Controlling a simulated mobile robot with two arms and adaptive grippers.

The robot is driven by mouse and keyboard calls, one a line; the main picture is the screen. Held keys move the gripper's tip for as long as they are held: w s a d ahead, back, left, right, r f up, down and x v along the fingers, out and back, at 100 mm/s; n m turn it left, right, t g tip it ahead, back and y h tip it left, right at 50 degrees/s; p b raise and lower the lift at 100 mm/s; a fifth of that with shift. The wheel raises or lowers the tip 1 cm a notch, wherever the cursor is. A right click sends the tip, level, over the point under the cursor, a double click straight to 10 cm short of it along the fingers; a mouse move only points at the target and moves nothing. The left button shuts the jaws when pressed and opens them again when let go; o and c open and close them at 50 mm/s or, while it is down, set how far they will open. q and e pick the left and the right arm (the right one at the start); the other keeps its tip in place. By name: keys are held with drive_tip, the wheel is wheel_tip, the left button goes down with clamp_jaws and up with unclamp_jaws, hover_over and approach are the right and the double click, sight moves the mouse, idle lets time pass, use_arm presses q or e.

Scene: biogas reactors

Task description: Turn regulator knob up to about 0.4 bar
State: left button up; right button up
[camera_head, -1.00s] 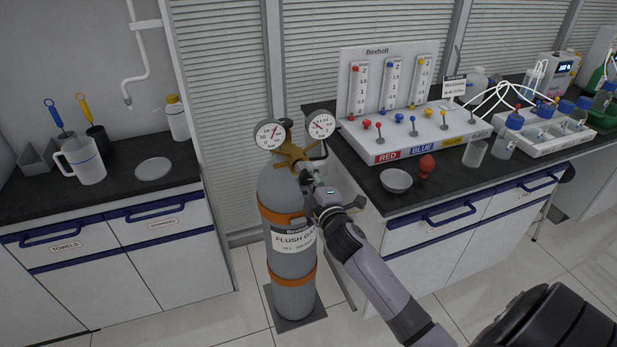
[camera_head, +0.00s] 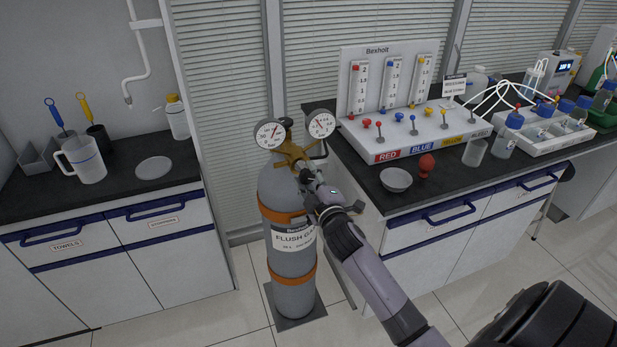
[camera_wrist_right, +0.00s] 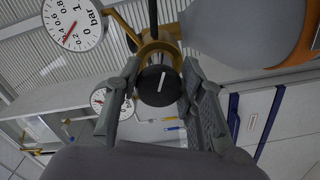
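The grey flush gas cylinder (camera_head: 294,262) stands upright with a brass regulator (camera_head: 290,155) on top. Two round gauges, the left one (camera_head: 271,134) and the right one (camera_head: 320,125), sit on it. In the right wrist view the black regulator knob (camera_wrist_right: 158,85) has a white mark, tilted slightly right of vertical. My left gripper is not in view.
The dark bench (camera_head: 375,195) with the flowmeter panel (camera_head: 388,80), a grey bowl (camera_head: 396,180) and a red bulb (camera_head: 426,165) is close right of the cylinder. A left counter (camera_head: 120,190) holds a jug (camera_head: 83,160). Open floor lies in front.

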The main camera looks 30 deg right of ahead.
drive_tip(key=o, duration=0.4)
drive_tip(key=v, duration=1.2)
idle(0.4)
